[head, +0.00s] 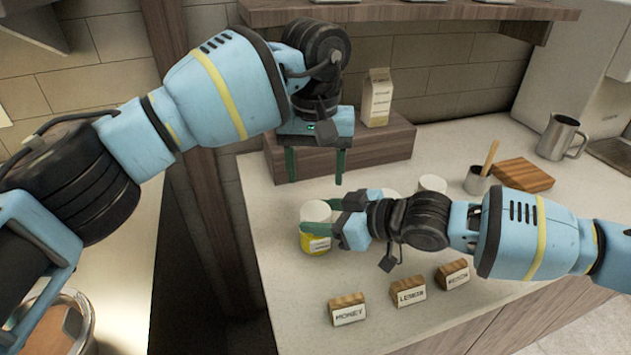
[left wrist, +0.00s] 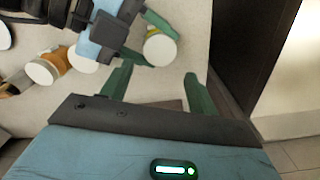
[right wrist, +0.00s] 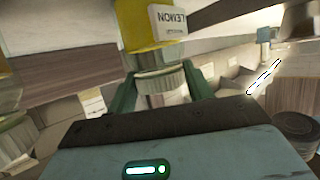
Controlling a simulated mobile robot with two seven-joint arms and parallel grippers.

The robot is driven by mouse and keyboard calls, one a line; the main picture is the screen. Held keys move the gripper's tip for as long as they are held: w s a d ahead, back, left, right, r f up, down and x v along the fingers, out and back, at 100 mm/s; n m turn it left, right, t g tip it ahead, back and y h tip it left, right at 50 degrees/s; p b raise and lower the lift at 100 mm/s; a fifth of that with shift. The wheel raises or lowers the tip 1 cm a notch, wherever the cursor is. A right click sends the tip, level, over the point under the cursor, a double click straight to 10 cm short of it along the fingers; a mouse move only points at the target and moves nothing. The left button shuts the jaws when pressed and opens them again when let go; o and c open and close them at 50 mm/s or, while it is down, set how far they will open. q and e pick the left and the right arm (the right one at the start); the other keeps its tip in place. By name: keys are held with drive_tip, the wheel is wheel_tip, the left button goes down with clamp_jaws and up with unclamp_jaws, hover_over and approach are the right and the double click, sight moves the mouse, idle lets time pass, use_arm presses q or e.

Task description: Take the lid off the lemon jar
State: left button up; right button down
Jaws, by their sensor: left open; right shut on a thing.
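The lemon jar (head: 316,245) is yellow with a white upper part and a white top. It stands upright at the left end of the counter's jar row. In the right wrist view its LEMON label (right wrist: 168,22) shows upside down. My right gripper (head: 312,217) is shut on the jar's white upper part from the side; I cannot tell whether its fingers touch the lid or the glass below it. My left gripper (head: 315,180) is open and empty, pointing down above and behind the jar. In the left wrist view the jar's white top (left wrist: 160,49) lies just beyond the left fingertips.
More white-topped jars (head: 432,184) stand to the right, partly hidden by my right arm. Wooden signs stand in front, HONEY (head: 348,310) and LEMON (head: 408,292) among them. A wooden shelf box (head: 370,150) with a carton (head: 377,97) is behind. A metal mug (head: 562,137) is far right.

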sight(315, 211)
use_arm(q)
drive_tip(key=shift+f, duration=4.15)
use_arm(e)
drive_tip(key=shift+s+d+f, duration=0.1)
drive_tip(key=shift+f, duration=0.4)
use_arm(q)
drive_tip(key=c, duration=0.7)
drive_tip(key=o, duration=1)
drive_tip(key=shift+c, duration=0.2)
drive_tip(key=shift+r, duration=2.3)
use_arm(e)
drive_tip(key=c, duration=0.9)
unclamp_jaws()
drive_tip(key=o, duration=0.3)
use_arm(q)
drive_tip(key=shift+w, duration=0.1)
use_arm(e)
drive_tip(key=shift+o, duration=0.4)
drive_tip(key=shift+r, duration=0.2)
